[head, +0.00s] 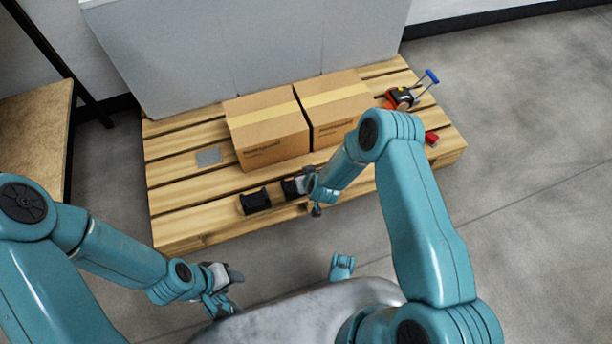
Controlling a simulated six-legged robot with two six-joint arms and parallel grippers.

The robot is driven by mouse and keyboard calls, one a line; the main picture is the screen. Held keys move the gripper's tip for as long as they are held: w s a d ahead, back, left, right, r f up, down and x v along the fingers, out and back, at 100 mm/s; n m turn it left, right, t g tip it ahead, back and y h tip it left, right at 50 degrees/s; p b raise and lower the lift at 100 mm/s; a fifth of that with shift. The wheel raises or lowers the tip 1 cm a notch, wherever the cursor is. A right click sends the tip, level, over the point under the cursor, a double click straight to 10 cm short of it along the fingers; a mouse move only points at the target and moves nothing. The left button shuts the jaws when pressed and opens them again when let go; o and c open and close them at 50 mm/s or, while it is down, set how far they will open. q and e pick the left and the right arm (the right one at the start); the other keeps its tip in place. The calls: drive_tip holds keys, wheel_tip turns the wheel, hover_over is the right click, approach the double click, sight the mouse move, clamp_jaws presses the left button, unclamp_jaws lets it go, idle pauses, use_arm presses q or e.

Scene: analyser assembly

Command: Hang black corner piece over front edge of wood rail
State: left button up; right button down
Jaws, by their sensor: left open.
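A black corner piece (256,201) sits at the front edge of the wood pallet, whose front plank (190,231) forms a rail. A second black corner piece (290,189) is to its right, right beside my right gripper (308,189). The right gripper's own wrist partly hides its jaws, so I cannot tell whether it grips that piece. My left gripper (228,289) is open and empty, low in front of the pallet and apart from both pieces.
Two cardboard boxes (268,130) (335,104) stand on the pallet behind the corner pieces. A grey plate (208,156) lies to their left. An orange and black tool (400,98), a blue-handled item (431,77) and a red object (431,139) are at the right. A grey panel stands behind.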

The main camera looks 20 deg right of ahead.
drive_tip(key=shift+f, duration=0.3)
idle(0.5)
drive_tip(key=c, duration=1)
unclamp_jaws()
drive_tip(key=shift+o, duration=0.2)
drive_tip(key=shift+r, duration=0.15)
drive_tip(key=shift+r+p, duration=2.4)
drive_tip(key=shift+r, duration=1.1)
drive_tip(key=shift+f, duration=0.1)
